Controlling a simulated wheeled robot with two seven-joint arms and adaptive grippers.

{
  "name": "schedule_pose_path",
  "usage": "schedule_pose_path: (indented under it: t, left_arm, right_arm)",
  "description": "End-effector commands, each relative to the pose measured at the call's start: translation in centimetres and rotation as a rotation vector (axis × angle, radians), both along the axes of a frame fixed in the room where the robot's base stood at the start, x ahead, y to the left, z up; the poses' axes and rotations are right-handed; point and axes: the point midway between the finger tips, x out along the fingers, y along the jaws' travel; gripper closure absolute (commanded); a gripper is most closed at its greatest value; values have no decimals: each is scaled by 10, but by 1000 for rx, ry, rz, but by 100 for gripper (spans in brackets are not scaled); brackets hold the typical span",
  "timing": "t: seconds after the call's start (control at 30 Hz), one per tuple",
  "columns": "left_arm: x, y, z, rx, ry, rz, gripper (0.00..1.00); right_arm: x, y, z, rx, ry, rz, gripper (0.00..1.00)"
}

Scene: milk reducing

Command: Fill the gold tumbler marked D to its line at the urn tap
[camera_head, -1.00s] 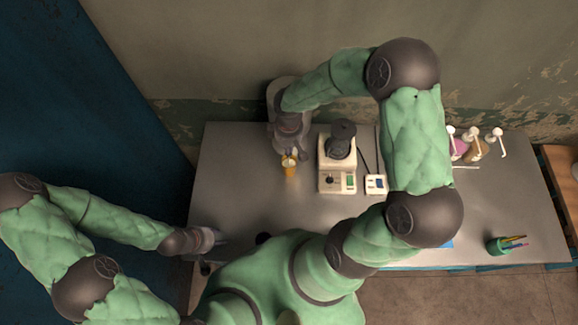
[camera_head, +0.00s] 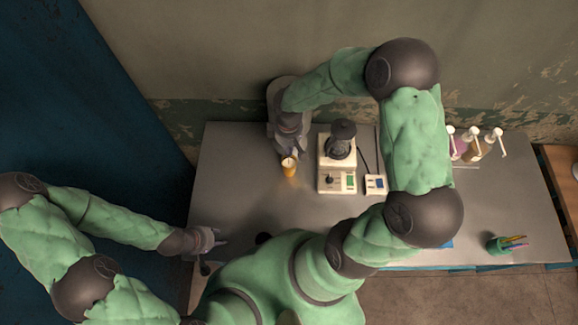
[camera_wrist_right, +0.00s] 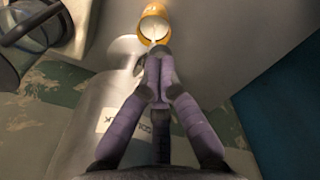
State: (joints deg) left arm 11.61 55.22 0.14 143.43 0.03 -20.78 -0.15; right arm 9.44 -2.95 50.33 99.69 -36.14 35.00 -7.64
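The gold tumbler (camera_head: 289,171) stands on the table in front of the urn. The right wrist view shows the tumbler (camera_wrist_right: 153,12) with white liquid inside and a thin white streak running down from near my fingertips. Its D mark and line cannot be made out. The pale urn (camera_wrist_right: 105,95) shows beside my fingers with a partly covered label. My right gripper (camera_wrist_right: 158,58) is at the urn's front with its fingertips together; the tap is hidden behind them. In the head view my right gripper (camera_head: 289,143) is just behind the tumbler. My left gripper (camera_head: 221,242) is near the table's front left edge, away from the tumbler; its fingers are too small to read.
A cream appliance with a dark top (camera_head: 338,160) stands right of the tumbler, beside a small white device (camera_head: 375,184). Pump bottles (camera_head: 474,147) stand at the back right. The table's left part is clear.

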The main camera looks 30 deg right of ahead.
Motion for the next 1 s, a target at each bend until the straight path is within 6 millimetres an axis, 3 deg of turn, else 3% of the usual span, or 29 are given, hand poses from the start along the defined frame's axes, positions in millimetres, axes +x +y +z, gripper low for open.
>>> schedule_pose_path:
  t: [0.5, 1.0]
  left_arm:
    - [0, 0, 3, 0, 0, 0, 60]
    - [0, 0, 46, 0, 0, 0, 60]
  right_arm:
    - [0, 0, 4, 0, 1, 0, 100]
    - [0, 0, 65, 0, -1, 0, 100]
